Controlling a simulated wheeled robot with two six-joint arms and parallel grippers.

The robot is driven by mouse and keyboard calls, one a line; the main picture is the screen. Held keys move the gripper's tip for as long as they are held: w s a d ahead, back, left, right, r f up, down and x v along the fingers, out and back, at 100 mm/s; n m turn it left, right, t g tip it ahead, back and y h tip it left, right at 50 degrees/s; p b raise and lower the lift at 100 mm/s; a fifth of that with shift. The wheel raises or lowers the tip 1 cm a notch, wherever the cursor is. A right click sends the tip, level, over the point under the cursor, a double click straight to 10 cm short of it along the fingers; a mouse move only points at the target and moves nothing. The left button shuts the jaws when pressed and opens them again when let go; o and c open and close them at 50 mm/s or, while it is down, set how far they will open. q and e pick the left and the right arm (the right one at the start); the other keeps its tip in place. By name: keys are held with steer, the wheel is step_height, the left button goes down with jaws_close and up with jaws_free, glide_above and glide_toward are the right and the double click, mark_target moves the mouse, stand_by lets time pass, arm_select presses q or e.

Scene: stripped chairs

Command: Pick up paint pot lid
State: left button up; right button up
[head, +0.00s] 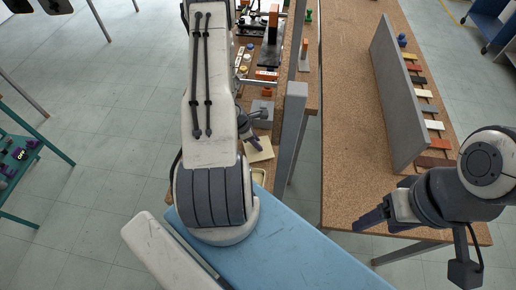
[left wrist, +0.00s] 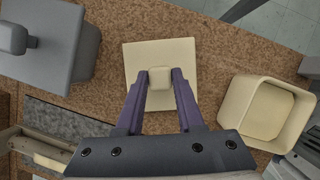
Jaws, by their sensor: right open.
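The paint pot lid (left wrist: 133,62) is a flat cream square with a raised block knob. It is at the cork table top in the left wrist view; whether it touches the top is hard to tell. My left gripper (left wrist: 160,76) has its purple fingers against both sides of the knob and looks shut on it. In the head view the lid (head: 262,155) shows just below my left gripper (head: 256,146), partly behind my arm. The open, empty cream pot (left wrist: 238,106) stands to the right of the lid. My right gripper (head: 362,222) is open and empty near the right bench.
A grey block-like piece with a knob (left wrist: 70,55) stands left of the lid. A grey upright panel (head: 398,95) stands on the right cork bench (head: 345,150), with several coloured pieces behind it. A grey post (head: 291,130) rises beside the left bench.

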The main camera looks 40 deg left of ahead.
arm_select(q)
jaws_close()
step_height(320, 180, up, 10)
stand_by(0.3)
stand_by(0.4)
